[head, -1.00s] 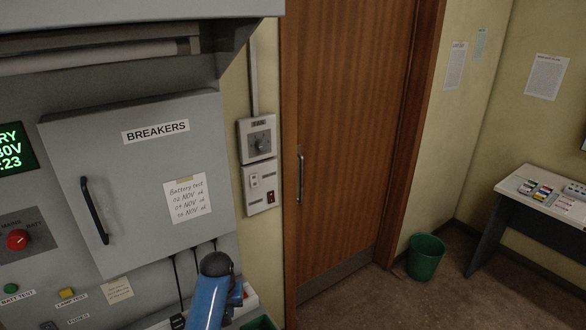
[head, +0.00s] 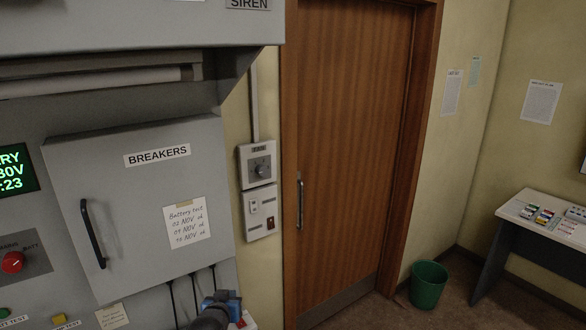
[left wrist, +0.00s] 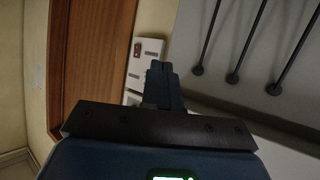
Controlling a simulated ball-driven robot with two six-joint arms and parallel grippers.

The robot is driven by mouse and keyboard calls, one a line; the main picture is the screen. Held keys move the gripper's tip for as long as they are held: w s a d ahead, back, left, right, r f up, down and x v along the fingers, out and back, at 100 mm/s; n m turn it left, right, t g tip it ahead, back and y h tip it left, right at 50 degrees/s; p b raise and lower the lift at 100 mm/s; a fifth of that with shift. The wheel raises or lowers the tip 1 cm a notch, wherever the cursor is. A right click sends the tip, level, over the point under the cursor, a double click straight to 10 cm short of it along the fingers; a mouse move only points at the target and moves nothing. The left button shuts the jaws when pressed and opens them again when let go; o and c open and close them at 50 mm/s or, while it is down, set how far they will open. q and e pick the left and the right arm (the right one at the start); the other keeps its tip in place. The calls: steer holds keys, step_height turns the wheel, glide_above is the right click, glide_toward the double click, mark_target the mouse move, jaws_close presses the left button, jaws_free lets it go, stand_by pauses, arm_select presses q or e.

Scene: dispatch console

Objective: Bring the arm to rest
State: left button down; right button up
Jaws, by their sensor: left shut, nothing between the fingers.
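My left arm shows at the bottom edge of the head view, with a dark rounded part and a blue part. My left gripper (head: 226,302) is there, low beside the right end of the grey console, below the breaker cabinet. In the left wrist view the dark blue fingers of the gripper (left wrist: 163,78) are together, with nothing between them. Wall switch boxes and the wooden door show beyond the fingers. I cannot tell the exact gap to the console. My right gripper is in neither view.
The closed breaker cabinet (head: 140,225) with its black handle (head: 92,234) is on the left. Cables hang below it. Wall switch boxes (head: 258,190) sit beside a closed wooden door (head: 350,150). A green bin (head: 428,286) and a desk (head: 510,228) stand at the right.

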arm_select(q)
steer(key=s+a+f+t+b, duration=0.1)
steer(key=s+f+t+b, duration=0.15)
steer(key=s, duration=0.75)
steer(key=s+a+f+t+b, duration=0.1)
steer(key=s+f+t+b, duration=0.2)
steer(key=s, duration=0.7)
steer(key=s+a+f+t+b, duration=0.15)
steer(key=s+b, duration=0.25)
steer(key=s, duration=0.7)
steer(key=s+f+g+b, duration=0.2)
steer(key=s+f+b, duration=0.2)
steer(key=s+f, duration=0.3)
steer(key=s, duration=0.4)
steer(key=shift+a+f+y, duration=0.15)
steer(key=shift+a+y, duration=0.15)
steer(key=shift+d, duration=0.1)
